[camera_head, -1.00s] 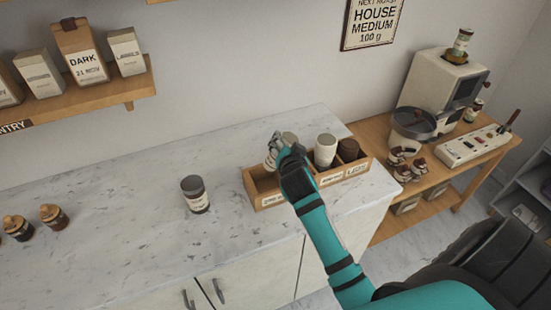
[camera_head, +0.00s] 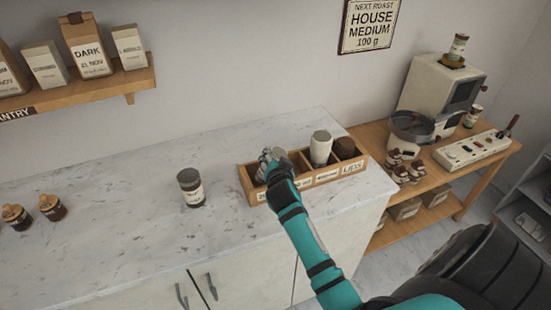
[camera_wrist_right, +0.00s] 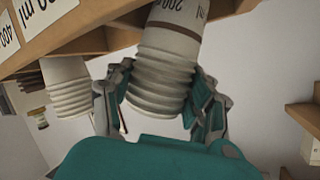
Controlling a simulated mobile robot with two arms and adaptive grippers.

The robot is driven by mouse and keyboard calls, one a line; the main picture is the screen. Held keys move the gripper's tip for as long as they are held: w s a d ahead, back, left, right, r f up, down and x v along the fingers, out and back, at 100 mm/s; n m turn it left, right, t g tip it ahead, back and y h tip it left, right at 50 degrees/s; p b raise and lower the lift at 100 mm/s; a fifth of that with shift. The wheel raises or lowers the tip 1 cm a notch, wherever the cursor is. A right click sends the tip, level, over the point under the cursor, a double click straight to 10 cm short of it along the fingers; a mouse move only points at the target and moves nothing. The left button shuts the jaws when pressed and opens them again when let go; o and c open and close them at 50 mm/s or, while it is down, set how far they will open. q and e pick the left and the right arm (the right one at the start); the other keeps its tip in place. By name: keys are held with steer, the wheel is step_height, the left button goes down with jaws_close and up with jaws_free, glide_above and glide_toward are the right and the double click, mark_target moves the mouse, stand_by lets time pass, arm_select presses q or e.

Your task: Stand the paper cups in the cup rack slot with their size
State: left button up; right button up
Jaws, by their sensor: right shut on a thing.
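The wooden cup rack (camera_head: 257,200) stands on the counter, with labelled slots along its front. My right gripper (camera_head: 270,160) is over its left part. In the right wrist view the gripper (camera_wrist_right: 165,95) is shut on a pale ribbed stack of paper cups (camera_wrist_right: 160,75) with a dark band reading 200 ml. That stack overlaps the rack; I cannot tell whether it rests on a slot floor. Another white cup stack (camera_head: 320,150) stands in the rack to the right and also shows in the wrist view (camera_wrist_right: 68,88). My left gripper is not in view.
Brown lids (camera_head: 345,148) fill the rack's right slot. Small jars (camera_head: 50,207) are at the far left. A side table (camera_head: 470,180) holds a grinder (camera_head: 440,85). Counter between is clear.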

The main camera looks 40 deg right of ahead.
steer(key=shift+f, duration=0.15)
steer(key=o, duration=0.9)
steer(key=shift+c, duration=0.2)
steer(key=o, duration=0.5)
steer(key=shift+c, duration=0.2)
steer(key=shift+s+a, duration=0.1)
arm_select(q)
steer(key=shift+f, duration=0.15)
arm_select(e)
steer(key=v, duration=1.1)
steer(key=shift+s+a, duration=0.2)
steer(key=shift+s, duration=0.1)
